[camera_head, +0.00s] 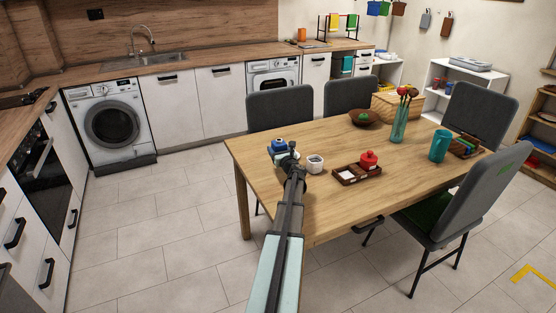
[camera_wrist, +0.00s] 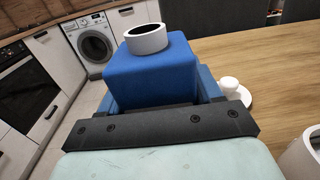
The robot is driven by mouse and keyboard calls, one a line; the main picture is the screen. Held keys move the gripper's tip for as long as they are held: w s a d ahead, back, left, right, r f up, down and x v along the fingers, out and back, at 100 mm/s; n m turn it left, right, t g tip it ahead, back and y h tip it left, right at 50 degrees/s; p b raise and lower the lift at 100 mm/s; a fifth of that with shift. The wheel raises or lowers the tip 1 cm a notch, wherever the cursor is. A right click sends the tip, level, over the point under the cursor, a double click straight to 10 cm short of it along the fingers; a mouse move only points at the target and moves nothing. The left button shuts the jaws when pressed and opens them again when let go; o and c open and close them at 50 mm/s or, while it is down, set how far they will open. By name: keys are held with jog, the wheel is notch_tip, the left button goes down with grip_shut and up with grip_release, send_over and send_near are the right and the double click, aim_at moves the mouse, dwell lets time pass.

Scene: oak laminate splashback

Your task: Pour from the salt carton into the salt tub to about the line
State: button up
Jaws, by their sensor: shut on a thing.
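The salt carton is a blue box with a white ring-shaped spout on top; it shows in the wrist view (camera_wrist: 150,72) and above the near-left part of the table in the head view (camera_head: 278,143). My gripper (camera_head: 285,157) is shut on it, with a finger on either side in the wrist view. The carton looks roughly upright. A small white round tub (camera_head: 315,164), apparently the salt tub, stands just right of my gripper. It also shows, cut off, at the lower right of the wrist view (camera_wrist: 301,157). Its line and contents cannot be made out.
A dark wooden tray (camera_head: 344,178) with a red pot (camera_head: 369,159) stands right of the tub. Farther back are a brown bowl (camera_head: 364,119), a teal vase (camera_head: 398,128) and a teal cup (camera_head: 439,146). Chairs surround the table (camera_head: 320,222); its front-left top is clear.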

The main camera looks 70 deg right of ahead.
jog(key=shift+f, duration=2.15)
jog(key=shift+f, duration=0.15)
jog(key=o, duration=1.4)
jog(key=shift+c, duration=0.2)
jog(key=v, duration=1.4)
jog(key=shift+w+a+f, duration=0.2)
jog(key=shift+w+a, duration=0.05)
jog(key=shift+w, duration=0.1)
